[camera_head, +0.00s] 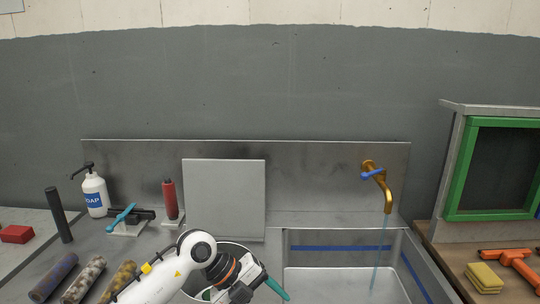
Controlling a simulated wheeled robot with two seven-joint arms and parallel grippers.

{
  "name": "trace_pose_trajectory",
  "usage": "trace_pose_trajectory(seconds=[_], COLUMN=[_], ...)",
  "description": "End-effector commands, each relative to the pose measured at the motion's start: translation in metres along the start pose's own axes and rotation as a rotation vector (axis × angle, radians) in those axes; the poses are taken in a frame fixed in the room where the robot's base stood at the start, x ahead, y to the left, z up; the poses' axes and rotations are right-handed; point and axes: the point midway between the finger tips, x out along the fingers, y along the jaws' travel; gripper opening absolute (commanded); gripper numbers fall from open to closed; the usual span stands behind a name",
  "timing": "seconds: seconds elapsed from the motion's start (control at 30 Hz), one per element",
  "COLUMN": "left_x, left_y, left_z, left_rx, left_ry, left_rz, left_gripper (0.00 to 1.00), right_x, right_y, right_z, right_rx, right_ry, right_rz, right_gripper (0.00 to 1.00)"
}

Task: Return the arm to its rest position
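My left arm (168,280) comes in from the lower left, white with a dark wrist and an orange ring. My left gripper (256,287) is low in the middle of the view, over or in front of a round, light-rimmed container (236,246) left of the sink. A teal, rod-like piece (277,289) shows at the gripper's end. I cannot tell whether it is held, and the fingertips are not clear. My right arm and gripper are not in view.
A metal sink (340,246) is right of the arm, with water running from a brass tap (376,178). A soap bottle (95,195), a red-and-black bottle (170,200) and several rollers (85,279) stand or lie at left. A green-framed cabinet (458,168) is at right.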

Motion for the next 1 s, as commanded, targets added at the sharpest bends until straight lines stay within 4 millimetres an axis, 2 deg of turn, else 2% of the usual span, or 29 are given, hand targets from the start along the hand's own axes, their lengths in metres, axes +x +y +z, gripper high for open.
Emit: trace_pose_trajectory(seconds=[0.07,0.17,0.23,0.3,0.4,0.47,0.57,0.67,0.73,0.87,0.9,1.0], left_x=[0.012,0.013,0.002,-0.017,-0.052,-0.072,-0.101,-0.118,-0.120,-0.105,-0.096,-0.070], left_y=[0.019,0.051,0.073,0.089,0.097,0.092,0.068,0.024,-0.016,-0.103,-0.130,-0.194], left_z=[0.021,0.050,0.066,0.074,0.071,0.062,0.040,0.014,-0.001,-0.011,-0.008,0.011], left_rx=[0.025,0.036,0.013,-0.041,-0.169,-0.275,-0.492,-0.755,-0.960,-1.361,-1.484,-1.768], left_ry=[-0.065,-0.136,-0.166,-0.172,-0.133,-0.085,0.028,0.176,0.293,0.518,0.583,0.721], left_rz=[0.162,0.440,0.666,0.887,1.177,1.331,1.537,1.670,1.711,1.660,1.610,1.429], left_gripper=[0.67,0.67,0.67,0.67,0.67,0.67,0.67,0.67,0.67,0.67,0.67,0.67], right_x=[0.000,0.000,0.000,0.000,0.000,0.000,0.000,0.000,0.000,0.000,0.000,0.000], right_y=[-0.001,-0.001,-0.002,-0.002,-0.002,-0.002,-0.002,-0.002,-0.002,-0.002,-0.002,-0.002], right_z=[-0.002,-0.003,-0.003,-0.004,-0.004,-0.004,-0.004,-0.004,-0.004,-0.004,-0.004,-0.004], right_rx=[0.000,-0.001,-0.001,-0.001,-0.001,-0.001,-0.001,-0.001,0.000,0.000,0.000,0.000], right_ry=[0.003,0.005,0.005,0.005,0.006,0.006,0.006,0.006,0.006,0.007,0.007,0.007], right_rz=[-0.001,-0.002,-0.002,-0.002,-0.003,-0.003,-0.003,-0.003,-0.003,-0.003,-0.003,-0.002], right_gripper=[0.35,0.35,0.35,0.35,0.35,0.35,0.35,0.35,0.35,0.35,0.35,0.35])
